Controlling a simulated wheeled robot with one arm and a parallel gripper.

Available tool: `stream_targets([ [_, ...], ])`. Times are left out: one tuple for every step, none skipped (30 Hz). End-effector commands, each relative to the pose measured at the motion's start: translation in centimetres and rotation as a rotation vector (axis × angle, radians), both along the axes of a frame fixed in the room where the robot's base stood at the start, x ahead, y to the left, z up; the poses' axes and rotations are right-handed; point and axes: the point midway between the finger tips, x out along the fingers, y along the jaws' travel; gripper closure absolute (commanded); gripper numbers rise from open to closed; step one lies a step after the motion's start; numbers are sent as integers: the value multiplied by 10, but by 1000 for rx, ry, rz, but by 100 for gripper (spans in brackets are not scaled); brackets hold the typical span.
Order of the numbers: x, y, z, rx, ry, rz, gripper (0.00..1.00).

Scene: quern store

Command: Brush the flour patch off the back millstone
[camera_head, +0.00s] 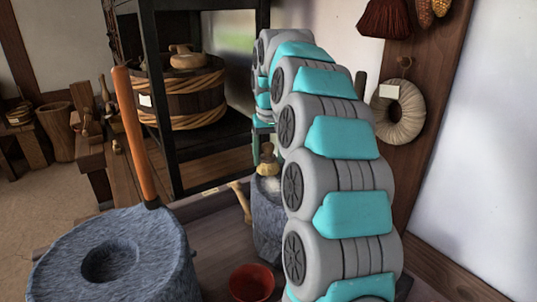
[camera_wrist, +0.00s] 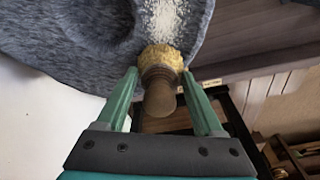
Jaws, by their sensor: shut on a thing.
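The back millstone (camera_head: 268,222) is a blue-grey stone, partly hidden by my arm in the head view. It fills the top of the wrist view (camera_wrist: 50,42), with a round hollow in it. A white flour patch (camera_wrist: 168,20) lies on its top near the rim; a bit also shows in the head view (camera_head: 272,184). My gripper (camera_wrist: 160,76) is shut on a brush with a brown wooden handle (camera_wrist: 160,95) and a tan bristle head (camera_wrist: 160,57). The bristles are at the patch's near edge; I cannot tell if they touch the stone. The brush also shows in the head view (camera_head: 267,160).
A nearer millstone (camera_head: 150,240) with a hollow and an upright orange handle (camera_head: 133,135) stands front left. A red bowl (camera_head: 252,282) sits in front of the back millstone. A dark frame (camera_head: 160,95) rises behind. A straw ring (camera_head: 398,112) hangs on the right.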

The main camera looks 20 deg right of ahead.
Motion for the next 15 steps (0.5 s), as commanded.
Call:
stream_targets([
  [0,0,-1,0,0,0,98],
  [0,0,-2,0,0,0,98],
  [0,0,-3,0,0,0,98],
  [0,0,-3,0,0,0,98],
  [0,0,-4,0,0,0,98],
  [0,0,-4,0,0,0,98],
  [0,0,-5,0,0,0,98],
  [0,0,-5,0,0,0,98],
  [0,0,-6,0,1,0,98],
  [0,0,-7,0,0,0,98],
  [0,0,-7,0,0,0,98],
  [0,0,-7,0,0,0,98],
  [0,0,-7,0,0,0,98],
  [0,0,-7,0,0,0,98],
  [-1,0,-7,0,0,0,98],
])
